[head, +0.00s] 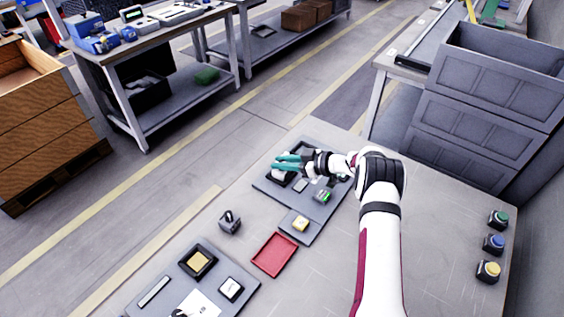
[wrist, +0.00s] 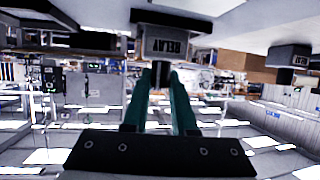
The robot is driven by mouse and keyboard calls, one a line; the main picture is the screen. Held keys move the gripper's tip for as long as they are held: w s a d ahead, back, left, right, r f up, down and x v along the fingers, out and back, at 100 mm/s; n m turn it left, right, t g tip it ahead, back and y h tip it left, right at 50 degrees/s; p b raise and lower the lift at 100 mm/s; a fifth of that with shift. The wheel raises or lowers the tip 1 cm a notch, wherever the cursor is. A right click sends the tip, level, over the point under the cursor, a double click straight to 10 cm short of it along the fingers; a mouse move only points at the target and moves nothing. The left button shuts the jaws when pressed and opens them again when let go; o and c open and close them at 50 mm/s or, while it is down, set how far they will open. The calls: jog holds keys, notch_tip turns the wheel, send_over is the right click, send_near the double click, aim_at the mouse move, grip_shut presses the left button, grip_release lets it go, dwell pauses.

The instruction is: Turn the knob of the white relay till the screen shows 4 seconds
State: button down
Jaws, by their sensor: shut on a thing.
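My gripper (head: 288,163) has teal fingers and reaches left over the far end of a dark grey board (head: 262,186). In the wrist view, my fingertips (wrist: 160,72) are close together on a small dark part at the front of a grey-white block lettered RELAY (wrist: 163,42), which appears upside down. This part looks like the relay's knob, mostly hidden between the fingers. In the head view, a pale block (head: 277,176), likely the white relay, shows just below the fingers. A small device with a green-lit screen (head: 322,196) stands on the same board. I cannot read its number.
A yellow-topped block (head: 300,224) and a red tray (head: 275,254) lie nearer. A dark grey switch-like object (head: 229,221) stands left of the tray. Green (head: 498,219), blue (head: 493,243) and yellow (head: 488,271) buttons line the right edge. The table between my arm and the buttons is clear.

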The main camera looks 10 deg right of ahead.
jog(key=shift+n+g+y, duration=0.3)
jog(key=shift+n+g, duration=0.1)
jog(key=shift+n, duration=0.2)
jog(key=shift+g, duration=0.3)
jog(key=c, duration=0.7)
grip_release()
jog(key=shift+d, duration=0.1)
jog(key=v, duration=1.5)
jog(key=shift+s+d, duration=0.3)
jog(key=shift+w, duration=0.1)
